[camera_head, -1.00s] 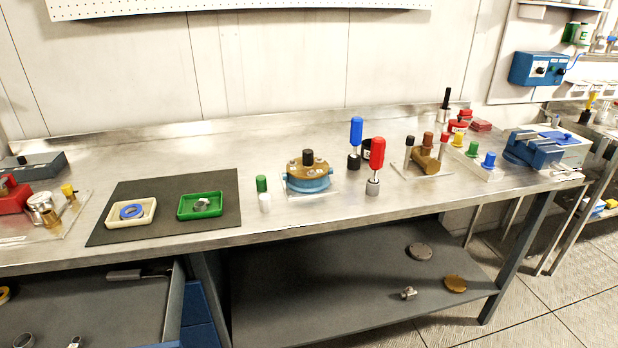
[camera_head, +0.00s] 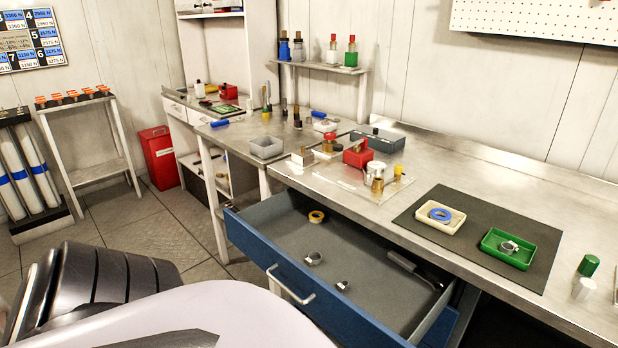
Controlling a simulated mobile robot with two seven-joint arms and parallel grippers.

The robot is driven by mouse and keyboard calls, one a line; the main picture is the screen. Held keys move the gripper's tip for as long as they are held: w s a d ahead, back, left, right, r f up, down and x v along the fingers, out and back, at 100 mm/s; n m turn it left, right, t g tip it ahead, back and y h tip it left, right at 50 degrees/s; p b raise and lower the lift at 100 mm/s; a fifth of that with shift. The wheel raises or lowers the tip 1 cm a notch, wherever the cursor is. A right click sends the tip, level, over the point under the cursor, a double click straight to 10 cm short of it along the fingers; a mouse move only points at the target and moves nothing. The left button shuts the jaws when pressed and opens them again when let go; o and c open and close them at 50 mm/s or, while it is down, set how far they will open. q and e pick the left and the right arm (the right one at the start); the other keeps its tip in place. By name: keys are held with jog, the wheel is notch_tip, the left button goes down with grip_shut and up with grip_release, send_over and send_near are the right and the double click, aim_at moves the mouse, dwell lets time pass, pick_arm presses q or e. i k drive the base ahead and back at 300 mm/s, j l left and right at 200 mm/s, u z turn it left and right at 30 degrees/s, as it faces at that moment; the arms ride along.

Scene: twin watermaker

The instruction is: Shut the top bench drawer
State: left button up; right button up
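The top bench drawer (camera_head: 335,308) is blue with a grey inside and stands pulled out from under the steel bench. Its pale bar handle (camera_head: 290,285) is on the front face. Inside lie a yellow ring (camera_head: 316,216), two small metal fittings (camera_head: 313,258) and a dark-handled tool (camera_head: 413,268). Part of my own arm or body covers the lower left of the view, in front of the drawer. Neither gripper's fingers are in view.
The bench top (camera_head: 480,170) carries a red-topped pump assembly (camera_head: 357,153), a dark mat (camera_head: 545,262) with a cream tray (camera_head: 440,231) and a green tray (camera_head: 521,262). A red bin (camera_head: 160,158) and a small rack (camera_head: 85,140) stand at the back left. Tiled floor is open left of the drawer.

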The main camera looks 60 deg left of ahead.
aim_at(384, 304)
jog(key=u, duration=2.05)
jog(key=j+z, duration=0.1)
jog(key=z, duration=0.35)
jog(key=i+j+z, duration=0.1)
jog(key=z, duration=0.35)
jog(key=j+z, duration=0.1)
jog(key=z, duration=0.3)
jog(key=j+z, duration=0.6)
jog(key=j, duration=0.15)
jog(key=j+z, duration=0.1)
jog(key=j, duration=0.4)
jog(key=k+j, duration=0.1)
jog(key=j, duration=0.35)
jog(key=k+j+z, duration=0.15)
jog(key=j, duration=0.35)
jog(key=i, duration=0.05)
